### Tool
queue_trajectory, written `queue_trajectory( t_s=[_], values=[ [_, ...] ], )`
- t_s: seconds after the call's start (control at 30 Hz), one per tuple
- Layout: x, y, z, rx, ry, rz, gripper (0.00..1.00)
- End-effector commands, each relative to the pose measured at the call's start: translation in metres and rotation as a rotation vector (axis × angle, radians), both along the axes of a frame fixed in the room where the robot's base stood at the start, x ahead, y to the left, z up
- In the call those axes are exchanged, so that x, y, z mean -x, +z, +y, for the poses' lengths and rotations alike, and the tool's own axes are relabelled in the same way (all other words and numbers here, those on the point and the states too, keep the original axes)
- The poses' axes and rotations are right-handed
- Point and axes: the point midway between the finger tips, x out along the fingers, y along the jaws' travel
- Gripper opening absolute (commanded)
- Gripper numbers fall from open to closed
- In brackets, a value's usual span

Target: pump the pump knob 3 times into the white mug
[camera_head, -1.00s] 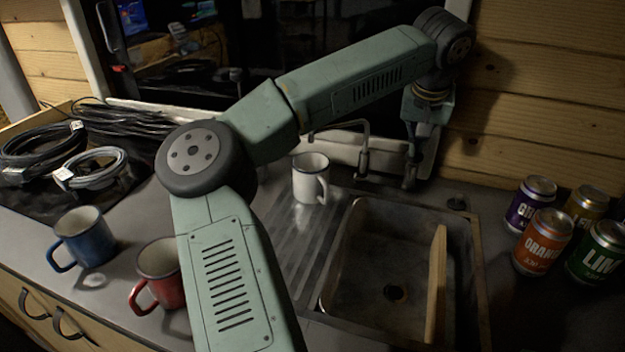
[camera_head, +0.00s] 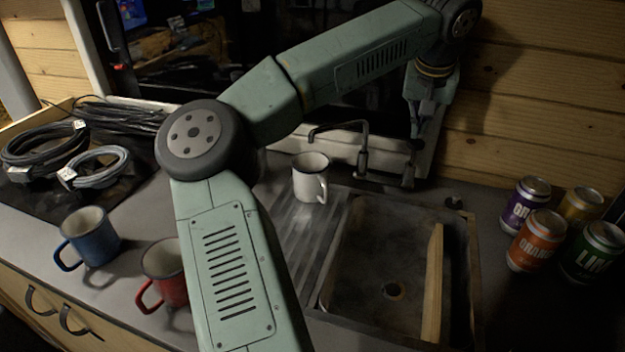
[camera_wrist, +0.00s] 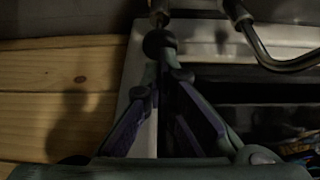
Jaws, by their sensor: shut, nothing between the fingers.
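The white mug (camera_head: 310,180) stands upright on the ribbed drainboard, left of the sink. The spout (camera_head: 338,128) has its tip just above the mug's rim in the head view; exact alignment is unclear. The black round pump knob (camera_wrist: 160,43) sits on a metal stem right beyond my fingertips in the wrist view. My gripper (camera_wrist: 166,78) is shut and empty, its fingers converging at the knob; I cannot tell whether they touch it. In the head view my gripper (camera_head: 412,132) hangs above the pump's base at the back of the sink, and the knob cannot be made out.
A blue mug (camera_head: 90,238) and a partly hidden red mug (camera_head: 165,275) stand at left, near coiled cables (camera_head: 45,150). A wood wall (camera_head: 540,100) is close behind.

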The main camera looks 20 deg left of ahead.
Motion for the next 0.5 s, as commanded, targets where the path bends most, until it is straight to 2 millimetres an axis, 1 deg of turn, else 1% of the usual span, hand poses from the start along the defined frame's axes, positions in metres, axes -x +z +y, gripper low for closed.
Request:
queue_trajectory(
  t_s=[0.33, 0.5],
  values=[
    [0.0, 0.001, 0.0, 0.0, 0.0, -0.001, 0.0],
    [0.0, 0.013, 0.0, 0.0, 0.001, -0.002, 0.0]
  ],
)
